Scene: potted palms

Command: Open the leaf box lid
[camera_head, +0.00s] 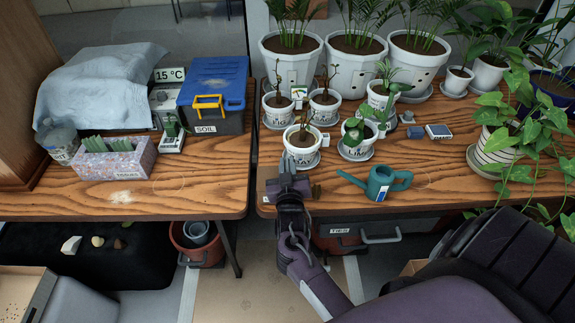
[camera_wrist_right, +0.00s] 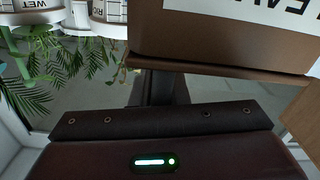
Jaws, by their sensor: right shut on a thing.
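In the right wrist view, a brown box (camera_wrist_right: 225,35) with a white label, partly cut off by the picture edge, fills the upper right. A thin brown lid edge (camera_wrist_right: 215,66) runs along it. In the head view my right gripper (camera_head: 288,176) is at the front edge of the right table, pointing away from me. It is shut, seemingly on the lid edge; its dark fingers (camera_wrist_right: 163,92) meet that edge in the wrist view. In the head view the gripper hides most of the box. My left gripper is not in view.
Small potted plants (camera_head: 302,140) stand just behind the gripper. A teal watering can (camera_head: 380,182) stands close to its right. A blue soil bin (camera_head: 213,90) and a speckled box (camera_head: 115,160) are on the left table. A gap separates the tables.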

